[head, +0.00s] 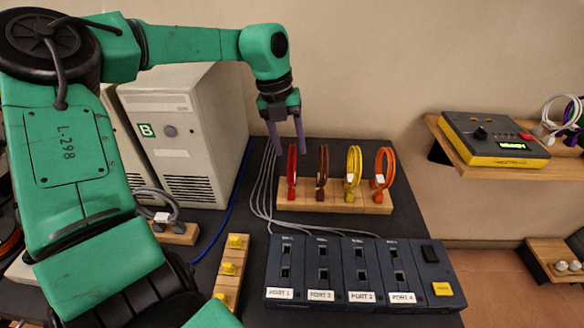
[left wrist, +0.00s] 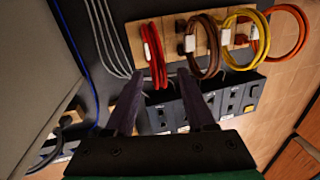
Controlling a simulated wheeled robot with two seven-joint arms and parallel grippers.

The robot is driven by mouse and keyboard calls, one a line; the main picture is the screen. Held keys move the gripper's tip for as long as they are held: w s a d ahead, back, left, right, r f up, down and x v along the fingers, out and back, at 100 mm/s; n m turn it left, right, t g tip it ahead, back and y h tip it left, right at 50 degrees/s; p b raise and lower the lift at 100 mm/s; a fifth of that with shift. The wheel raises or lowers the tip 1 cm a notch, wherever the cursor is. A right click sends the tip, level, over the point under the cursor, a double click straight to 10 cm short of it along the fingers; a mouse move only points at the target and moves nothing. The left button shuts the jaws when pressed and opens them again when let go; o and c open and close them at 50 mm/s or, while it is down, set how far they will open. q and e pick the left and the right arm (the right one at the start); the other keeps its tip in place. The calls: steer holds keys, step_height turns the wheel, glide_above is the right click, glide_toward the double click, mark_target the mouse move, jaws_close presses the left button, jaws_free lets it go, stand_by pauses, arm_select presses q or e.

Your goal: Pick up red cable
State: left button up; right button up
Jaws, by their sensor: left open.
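The red cable (head: 292,172) is a coiled loop standing at the left end of a wooden rack (head: 335,203) in the head view. It also shows in the left wrist view (left wrist: 154,56), with a white tag on it. My left gripper (head: 288,147) is open and points down close to the top of the red cable. In the left wrist view the two dark fingers (left wrist: 155,105) are apart with nothing between them, and the red cable lies beyond their tips. My right gripper is not in view.
Brown (head: 322,174), yellow (head: 353,167) and orange (head: 384,168) cables stand on the same rack, right of the red one. A port panel (head: 345,262) lies in front. A beige computer tower (head: 183,135) stands left. Grey wires (head: 262,190) run beside the rack.

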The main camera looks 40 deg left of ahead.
mark_target(292, 172)
arm_select(q)
steer(key=f, duration=0.3)
steer(key=w+f+p, duration=0.1)
steer(key=f, duration=0.1)
steer(key=shift+d+f, duration=0.25)
steer(key=shift+d, duration=0.1)
jaws_close()
